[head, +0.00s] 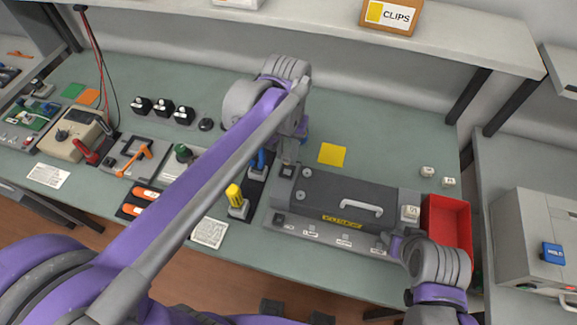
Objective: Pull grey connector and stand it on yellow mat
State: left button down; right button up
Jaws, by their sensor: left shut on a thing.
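My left gripper (289,158) reaches down behind the left end of the dark grey device (340,203). It is shut on a small grey block, which looks like the grey connector (287,171), beside the device's back left corner. I cannot tell whether the connector is still seated. The yellow mat (331,154) lies flat and bare on the bench, to the right of the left gripper. My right gripper (391,243) is at the device's front right corner; its fingers are too small and hidden to read.
A red bin (447,225) stands right of the device. Small white blocks (427,171) lie behind it. A yellow-handled tool (236,197) and a blue-handled one stand left of the device. The bench around the mat's right and back is clear.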

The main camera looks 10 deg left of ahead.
aim_at(287, 153)
pick_arm(q)
jog(key=shift+w+r+p, duration=0.1)
jog(key=shift+r+p, duration=0.85)
jog(key=shift+r, duration=1.1)
jog(key=shift+f, duration=0.1)
pick_arm(e)
jog(key=r, duration=0.1)
jog(key=w+r, duration=0.1)
jog(key=r, duration=0.1)
jog(key=shift+w, duration=0.25)
